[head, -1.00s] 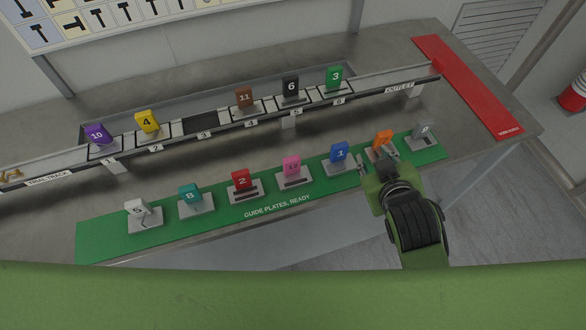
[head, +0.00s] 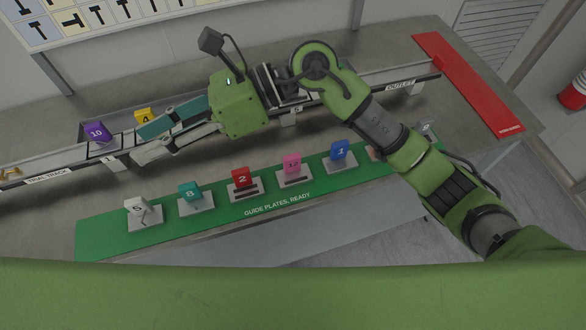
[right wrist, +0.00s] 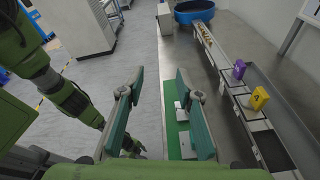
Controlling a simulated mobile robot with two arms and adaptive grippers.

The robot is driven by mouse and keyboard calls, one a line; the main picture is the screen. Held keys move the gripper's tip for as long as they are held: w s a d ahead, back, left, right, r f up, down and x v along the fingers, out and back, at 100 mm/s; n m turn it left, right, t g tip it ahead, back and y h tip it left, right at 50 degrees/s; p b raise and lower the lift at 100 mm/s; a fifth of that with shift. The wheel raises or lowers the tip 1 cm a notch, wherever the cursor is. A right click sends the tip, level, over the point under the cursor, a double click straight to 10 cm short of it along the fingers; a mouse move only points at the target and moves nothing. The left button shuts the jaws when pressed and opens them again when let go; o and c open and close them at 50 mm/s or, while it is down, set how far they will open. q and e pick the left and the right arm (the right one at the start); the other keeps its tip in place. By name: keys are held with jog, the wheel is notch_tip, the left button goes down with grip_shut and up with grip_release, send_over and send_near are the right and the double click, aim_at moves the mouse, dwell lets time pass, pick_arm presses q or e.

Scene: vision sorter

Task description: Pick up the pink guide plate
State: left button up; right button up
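The pink guide plate (head: 292,163), numbered 12, stands on its grey base on the green mat (head: 300,203), between the red plate 2 and the blue plate 1. It does not show in the right wrist view. My right gripper (head: 141,143) is open and empty, pointing left above the trial track, up and left of the pink plate and apart from it. Its two parted fingers also show in the right wrist view (right wrist: 160,80). My left arm appears at the left of that view; its gripper end is partly hidden behind a finger, and its state is unclear.
White plate 5 (head: 137,208), teal plate 8 (head: 190,192), red plate 2 (head: 241,178) and blue plate 1 (head: 340,151) share the mat. Purple plate 10 (head: 98,132) and yellow plate 4 (head: 144,116) stand on the track.

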jog(key=w+d+f+n+h, duration=0.2)
jog(key=d+f+h, duration=0.15)
jog(key=f, duration=0.25)
jog(key=t+h, duration=0.5)
jog(key=h, duration=0.6)
send_over(292, 156)
notch_tip(292, 156, down, 6)
jog(key=shift+n, duration=0.4)
jog(key=f+p, duration=0.2)
jog(key=f, duration=0.5)
jog(key=shift+w+f+p, duration=0.2)
jog(key=shift+p, duration=0.2)
jog(key=f+p, duration=0.2)
jog(key=f, duration=0.1)
jog(key=f+p, duration=0.1)
jog(key=shift+s+f, duration=0.3)
jog(key=shift+f, duration=0.4)
grip_shut()
